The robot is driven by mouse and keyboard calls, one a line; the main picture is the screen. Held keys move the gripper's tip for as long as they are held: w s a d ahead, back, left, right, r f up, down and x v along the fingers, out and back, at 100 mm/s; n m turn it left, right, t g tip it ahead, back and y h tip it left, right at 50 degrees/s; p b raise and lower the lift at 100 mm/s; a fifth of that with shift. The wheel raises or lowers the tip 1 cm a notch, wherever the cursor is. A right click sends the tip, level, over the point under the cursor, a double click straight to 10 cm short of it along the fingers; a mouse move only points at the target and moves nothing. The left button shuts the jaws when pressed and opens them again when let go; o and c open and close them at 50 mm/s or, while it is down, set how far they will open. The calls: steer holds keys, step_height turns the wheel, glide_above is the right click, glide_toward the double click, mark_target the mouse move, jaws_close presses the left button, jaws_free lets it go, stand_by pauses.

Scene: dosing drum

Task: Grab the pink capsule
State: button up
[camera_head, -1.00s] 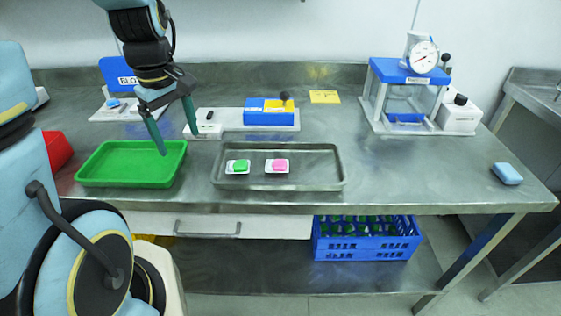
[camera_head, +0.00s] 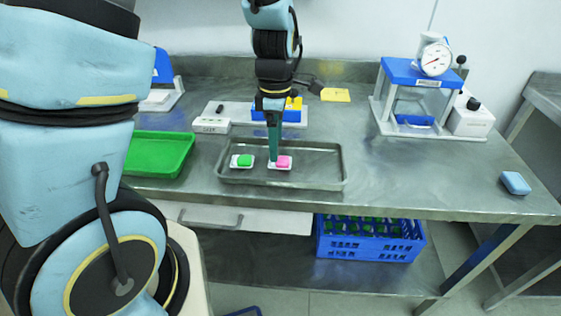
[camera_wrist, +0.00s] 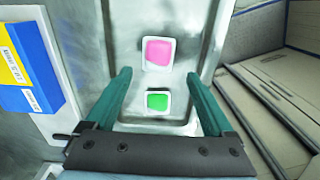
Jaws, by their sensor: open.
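The pink capsule (camera_head: 283,162) lies in a small white holder on the grey metal tray (camera_head: 325,180). In the wrist view the pink capsule (camera_wrist: 158,52) is beyond the fingertips, roughly midway between their lines. My gripper (camera_head: 273,150) is above the tray at the pink capsule in the head view, and its fingers overlap there into one.
A green tray (camera_head: 150,170) is to the left. A blue and yellow block (camera_head: 292,117) stands on a plate behind the metal tray. A blue press with a dial (camera_head: 415,90) stands at the back right. The table right of the tray is clear up to a blue block (camera_head: 515,183).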

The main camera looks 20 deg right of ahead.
mark_target(280, 162)
steer(key=shift+w+d+f+p, duration=0.15)
steer(key=shift+f+p, duration=0.25)
steer(key=shift+f, duration=0.95)
steer(key=shift+s+d+f+p, duration=0.1)
steer(key=shift+f+p, duration=0.3)
steer(key=shift+f, duration=0.9)
jaws_close()
steer(key=shift+r, duration=0.1)
